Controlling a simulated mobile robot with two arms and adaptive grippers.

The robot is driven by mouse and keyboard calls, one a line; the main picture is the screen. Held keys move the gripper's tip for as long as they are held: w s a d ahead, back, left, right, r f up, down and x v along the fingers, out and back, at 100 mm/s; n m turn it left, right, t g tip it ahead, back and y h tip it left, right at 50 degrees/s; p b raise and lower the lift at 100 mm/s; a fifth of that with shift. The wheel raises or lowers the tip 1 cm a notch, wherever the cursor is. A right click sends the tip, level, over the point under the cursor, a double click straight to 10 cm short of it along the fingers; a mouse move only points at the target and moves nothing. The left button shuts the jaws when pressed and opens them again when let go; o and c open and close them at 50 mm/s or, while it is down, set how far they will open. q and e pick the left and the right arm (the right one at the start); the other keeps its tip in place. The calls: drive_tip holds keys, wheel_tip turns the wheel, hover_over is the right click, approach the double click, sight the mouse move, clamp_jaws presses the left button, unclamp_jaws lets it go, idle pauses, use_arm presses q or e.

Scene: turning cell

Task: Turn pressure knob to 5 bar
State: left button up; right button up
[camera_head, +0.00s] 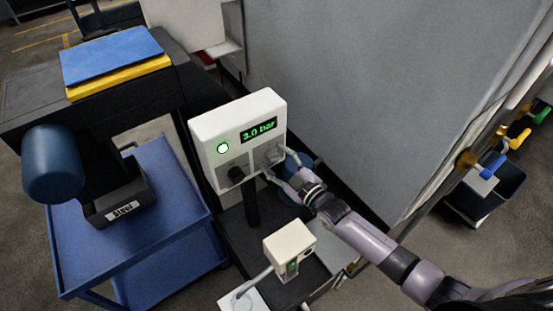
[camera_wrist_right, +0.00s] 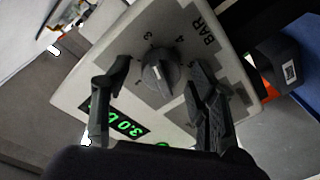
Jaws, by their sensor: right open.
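The pressure knob (camera_wrist_right: 160,75) is a round dark grey dial with a light pointer line, on a pale panel with several scale numbers and the word BAR. In the head view the knob (camera_head: 273,155) sits at the lower right of the white control box (camera_head: 207,127). The green display (camera_head: 259,130) reads 3.0 bar. My right gripper (camera_head: 276,164) is at the panel's right side. In the right wrist view my right gripper (camera_wrist_right: 160,78) is open, with one finger on each side of the knob and visible gaps to it. My left gripper is not in view.
A blue cart (camera_head: 150,235) with a bin labelled steel (camera_head: 122,207) is at left. A large grey panel (camera_head: 350,90) rises behind.

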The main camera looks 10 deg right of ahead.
drive_tip(key=c, duration=1.2)
drive_tip(key=shift+f+m, duration=0.1)
drive_tip(key=shift+m, duration=0.3)
drive_tip(key=m+b, duration=0.1)
drive_tip(key=m, duration=0.2)
drive_tip(key=shift+m+t+b, duration=0.3)
drive_tip(key=shift+m+b, duration=0.05)
drive_tip(key=shift+m, duration=0.05)
drive_tip(key=m+b, duration=0.1)
drive_tip(key=m, duration=0.5)
drive_tip(key=shift+f+m+b, duration=0.1)
drive_tip(key=shift+m+b, duration=0.2)
drive_tip(key=shift+b, duration=0.1)
drive_tip(key=m+b, duration=0.1)
drive_tip(key=m, duration=0.5)
drive_tip(key=m+t+h+b, duration=0.1)
drive_tip(key=m, duration=0.4)
drive_tip(key=shift+m, duration=0.4)
